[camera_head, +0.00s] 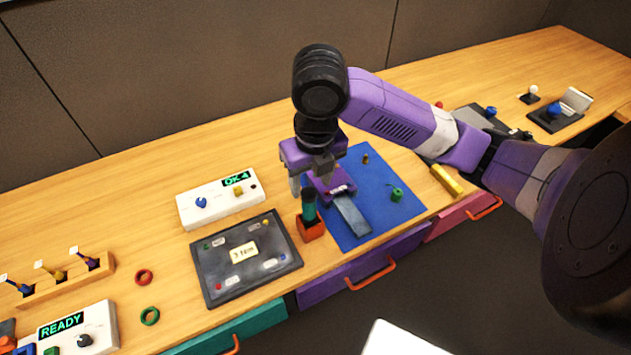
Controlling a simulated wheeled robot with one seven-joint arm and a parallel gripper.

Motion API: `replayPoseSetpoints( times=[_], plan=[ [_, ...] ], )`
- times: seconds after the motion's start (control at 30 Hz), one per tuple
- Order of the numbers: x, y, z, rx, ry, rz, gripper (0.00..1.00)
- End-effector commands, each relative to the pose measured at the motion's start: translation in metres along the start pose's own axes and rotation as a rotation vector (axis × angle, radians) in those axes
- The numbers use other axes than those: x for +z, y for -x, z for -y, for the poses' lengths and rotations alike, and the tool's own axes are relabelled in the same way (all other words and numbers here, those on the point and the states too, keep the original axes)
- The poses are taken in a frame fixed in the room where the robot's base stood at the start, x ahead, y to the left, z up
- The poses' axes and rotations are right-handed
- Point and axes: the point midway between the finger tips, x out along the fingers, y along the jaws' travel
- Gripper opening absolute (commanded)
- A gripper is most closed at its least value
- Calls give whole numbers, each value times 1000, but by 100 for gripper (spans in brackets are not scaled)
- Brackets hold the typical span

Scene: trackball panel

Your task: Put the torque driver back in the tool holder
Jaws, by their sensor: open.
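A dark green handle (309,204), which looks like the torque driver, stands upright in a small orange-red block (312,231), which looks like the tool holder. The handle's lower end is hidden inside the block. The block is at the front left edge of the blue mat (385,215). My gripper (310,186) points down with its grey fingers apart, close to the top of the handle. I cannot tell whether a finger touches the handle. Nothing shows held between the fingers.
A dark panel with a "3 Nm" label (243,253) lies left of the holder. A purple fixture (331,190) and a grey-blue slab (351,215) are on the mat. A yellow bar (446,180) lies right of the mat.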

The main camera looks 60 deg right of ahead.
Motion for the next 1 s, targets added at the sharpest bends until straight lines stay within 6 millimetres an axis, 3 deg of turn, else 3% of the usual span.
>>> replayPoseSetpoints(
  times=[0.13,0.23,0.37,0.5,0.6,0.7,0.83,1.0],
  plan=[
    [0,2,-4,12,-3,3,53],
    [3,3,-31,86,-34,24,53],
    [10,15,-108,315,-144,68,53],
    [13,46,-200,636,-342,68,53],
    [13,72,-250,845,-502,26,53],
    [10,96,-285,1030,-674,-42,53],
    [5,117,-313,1228,-913,-161,53],
    [-7,122,-324,1406,-1239,-330,53]
  ],
)
